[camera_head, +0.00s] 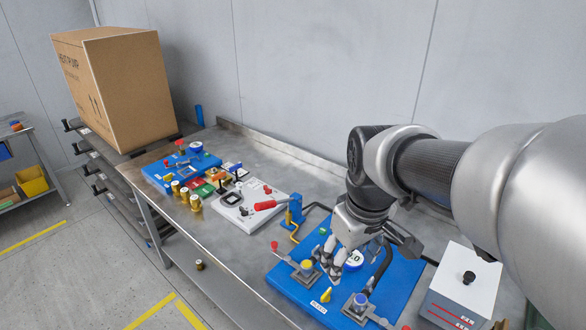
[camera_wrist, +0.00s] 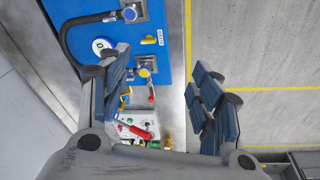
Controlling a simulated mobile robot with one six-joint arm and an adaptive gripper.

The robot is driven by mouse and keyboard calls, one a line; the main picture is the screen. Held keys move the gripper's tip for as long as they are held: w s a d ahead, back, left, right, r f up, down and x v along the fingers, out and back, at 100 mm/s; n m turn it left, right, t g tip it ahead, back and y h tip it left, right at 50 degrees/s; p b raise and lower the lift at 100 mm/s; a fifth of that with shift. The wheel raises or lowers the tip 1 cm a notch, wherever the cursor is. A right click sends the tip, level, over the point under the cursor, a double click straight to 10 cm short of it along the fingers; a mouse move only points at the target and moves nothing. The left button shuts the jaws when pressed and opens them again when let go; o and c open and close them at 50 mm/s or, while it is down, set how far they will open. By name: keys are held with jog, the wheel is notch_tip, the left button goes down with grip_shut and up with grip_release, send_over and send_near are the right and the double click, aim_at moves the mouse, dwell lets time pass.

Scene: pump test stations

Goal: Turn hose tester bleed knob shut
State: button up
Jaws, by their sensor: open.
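The hose tester is a blue panel (camera_head: 290,282) on the bench, also seen in the wrist view (camera_wrist: 178,62). Its small yellow bleed knob (camera_head: 326,296) stands near the front edge beside a white label. In the wrist view the knob (camera_wrist: 149,40) lies crosswise in the picture, next to the label. A white-faced gauge (camera_head: 353,261) is behind it, partly covered by my gripper in the head view. My gripper (camera_head: 330,272) is open and empty above the panel, close to the knob. In the wrist view my fingers (camera_wrist: 162,85) are wide apart, with the knob above them in the picture.
A yellow-capped fitting (camera_head: 307,265) and a blue-capped fitting (camera_head: 360,301), each with a red-ended lever, flank the knob. A black hose (camera_head: 381,264) curves nearby. A white box (camera_head: 462,284) stands right. A white panel (camera_head: 245,207) and another blue panel (camera_head: 158,172) lie left.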

aim_at(327, 292)
jog(key=w+f+n+g, duration=0.2)
jog(key=w+f+n, duration=0.2)
jog(key=w+f, duration=0.75)
notch_tip(327, 292, down, 17)
jog(key=b, duration=0.6)
jog(key=shift+f, duration=0.1)
jog(key=c, duration=1.1)
